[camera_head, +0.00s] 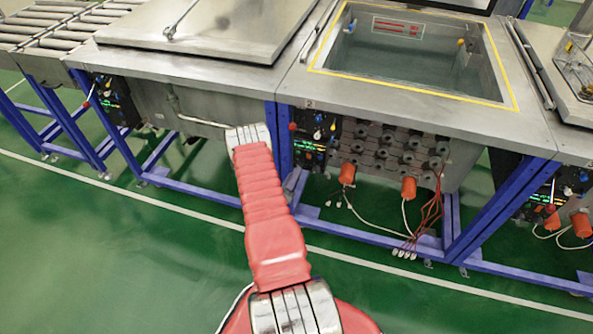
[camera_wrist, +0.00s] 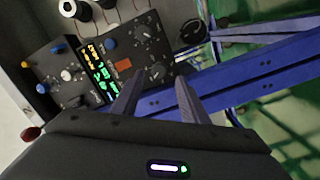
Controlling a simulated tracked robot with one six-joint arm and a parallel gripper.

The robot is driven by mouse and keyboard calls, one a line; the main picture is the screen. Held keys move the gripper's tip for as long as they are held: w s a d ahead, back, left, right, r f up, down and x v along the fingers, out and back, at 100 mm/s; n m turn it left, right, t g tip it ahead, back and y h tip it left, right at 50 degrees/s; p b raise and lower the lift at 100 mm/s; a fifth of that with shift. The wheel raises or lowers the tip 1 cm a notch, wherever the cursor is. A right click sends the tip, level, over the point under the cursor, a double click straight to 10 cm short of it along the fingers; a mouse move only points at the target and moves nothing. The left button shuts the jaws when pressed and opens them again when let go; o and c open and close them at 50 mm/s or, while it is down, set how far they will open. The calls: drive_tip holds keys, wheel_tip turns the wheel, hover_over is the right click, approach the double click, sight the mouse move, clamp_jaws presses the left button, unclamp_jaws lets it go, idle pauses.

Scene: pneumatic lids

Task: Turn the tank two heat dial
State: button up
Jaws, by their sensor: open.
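Tank two's black control panel (camera_head: 314,136) is on the front of the open middle tank, and it fills the upper left of the wrist view (camera_wrist: 135,50). It has a lit green and yellow display (camera_wrist: 95,70), coloured knobs and small dials. A larger black round knob (camera_wrist: 190,32) sticks out at the panel's far edge; I cannot read which control is the heat dial. My gripper (camera_wrist: 158,80) is open, with both fingers pointing at the panel and nothing visible between them. The fingertips appear apart from the knob. In the head view my arm hides the gripper.
The middle tank (camera_head: 513,100) has a yellow-edged open top. A closed metal lid (camera_head: 195,25) covers the left tank. Blue frame beams (camera_wrist: 240,80) run close beside my fingers. Orange plugs (camera_head: 347,174) and loose cables hang right of the panel. The green floor in front is clear.

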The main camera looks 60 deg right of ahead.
drive_tip(key=shift+w+d, duration=0.15)
drive_tip(key=shift+d, duration=1.65)
drive_tip(key=shift+c, duration=0.2)
drive_tip(key=c, duration=0.9)
drive_tip(key=shift+d, duration=0.15)
clamp_jaws()
drive_tip(key=shift+a+m, duration=0.2)
drive_tip(key=shift+m, duration=0.1)
